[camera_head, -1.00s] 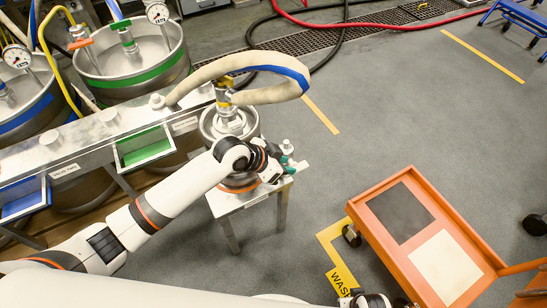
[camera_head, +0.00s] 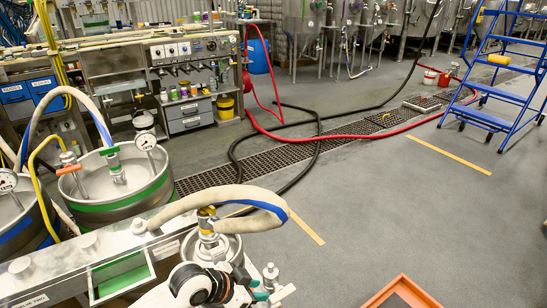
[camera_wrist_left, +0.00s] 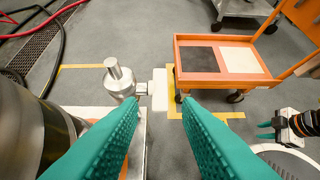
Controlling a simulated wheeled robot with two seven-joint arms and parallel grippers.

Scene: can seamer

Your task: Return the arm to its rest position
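My left arm reaches in at the bottom of the head view, its gripper (camera_head: 262,292) beside the small steel valve fitting (camera_head: 270,271). In the left wrist view its two teal fingers (camera_wrist_left: 160,118) are spread apart with nothing gripped. Beyond them stand the steel fitting (camera_wrist_left: 120,82) and its pale flat handle (camera_wrist_left: 160,90), apart from the fingertips. My right gripper (camera_wrist_left: 266,130) shows small at the right of the left wrist view, with teal fingertips; its opening is unclear. It is outside the head view.
A steel keg with a coupler (camera_head: 208,225) and thick hose (camera_head: 235,196) stands close behind my left gripper. Green-banded keg (camera_head: 115,190) is at left. An orange cart (camera_wrist_left: 222,88) stands beyond the fingers. Grey floor between is open. Blue steps (camera_head: 490,90) stand at far right.

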